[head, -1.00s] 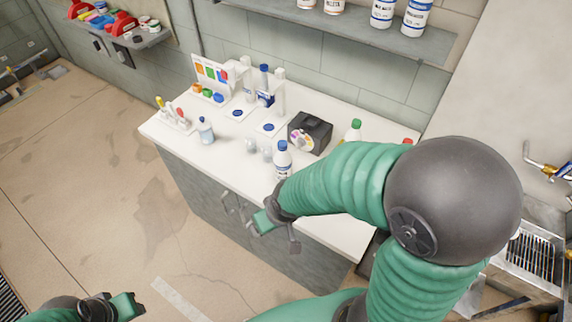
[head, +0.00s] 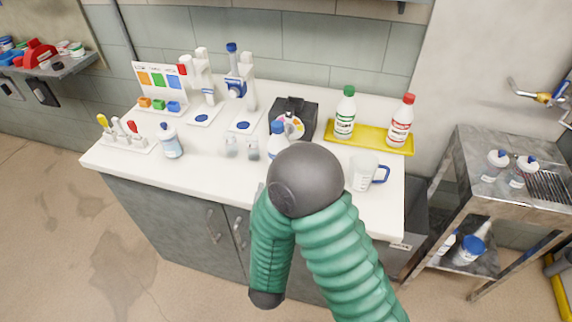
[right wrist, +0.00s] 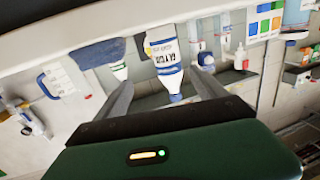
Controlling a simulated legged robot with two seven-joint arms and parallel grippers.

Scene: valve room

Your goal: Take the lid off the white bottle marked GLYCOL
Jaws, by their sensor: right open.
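The white GLYCOL bottle (right wrist: 163,48) shows upside down in the right wrist view, with its blue lid (right wrist: 175,97) on. In the head view the blue lid (head: 277,127) and upper part of a white bottle (head: 276,142) show on the counter, and my right arm hides the rest. My right gripper (right wrist: 161,80) is open, with the bottle in line between its fingers and no visible contact. I cannot tell the exact gap. The right gripper is hidden behind my arm in the head view. My left gripper is not in view.
A black box (head: 295,113) stands close behind the bottle. Green-capped (head: 345,116) and red-capped (head: 400,124) bottles stand on a yellow tray (head: 372,142). A beaker (head: 363,174) is to the right, glass jars (head: 241,149) to the left. Another blue-capped bottle (head: 171,145) stands further left.

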